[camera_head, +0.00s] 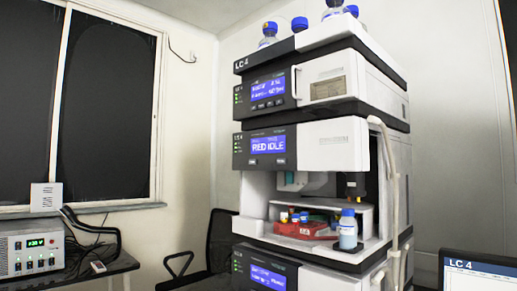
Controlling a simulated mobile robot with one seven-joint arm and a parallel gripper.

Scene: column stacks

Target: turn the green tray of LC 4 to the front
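The LC 4 column stack (320,150) stands right of centre, with "LC 4" on its top label and again on a screen at the lower right. Its open sampler bay (257,195) is below a display reading "RED IDLE" (268,146). A red tray (300,229) with several vials sits at the front of the bay. A small green part (322,217) shows behind it, perhaps the green tray; most of it is hidden. A blue-capped bottle (348,232) stands at the bay's front right. My gripper is not in view.
Several blue-capped bottles (268,36) stand on top of the stack. A pale hose (391,190) hangs down its right front. A dark chair (215,243) is left of the stack. A grey instrument (33,249) sits on a table at far left. A monitor (478,272) is at the lower right.

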